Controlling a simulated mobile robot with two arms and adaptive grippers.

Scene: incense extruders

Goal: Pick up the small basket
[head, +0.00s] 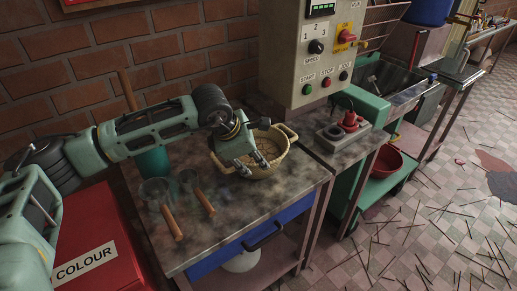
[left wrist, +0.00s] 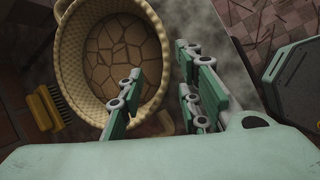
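The small basket (head: 285,151) is a tan woven bowl with side handles, sitting upright on the worktable in the head view. It also shows in the left wrist view (left wrist: 68,50), with a cracked brown pattern inside. My left gripper (head: 256,168) is over the basket, pointing down. In the left wrist view its fingers (left wrist: 160,65) are spread apart. One finger overlaps the basket's opening and the other lies beyond the rim, with a handle partly hidden behind them. I cannot tell whether either finger touches the basket. My right gripper is not in view.
A control box (head: 318,60) stands close behind on the right. A red box labelled COLOUR (head: 92,240) is at lower left. A yellow brush (left wrist: 48,108) lies beside the basket.

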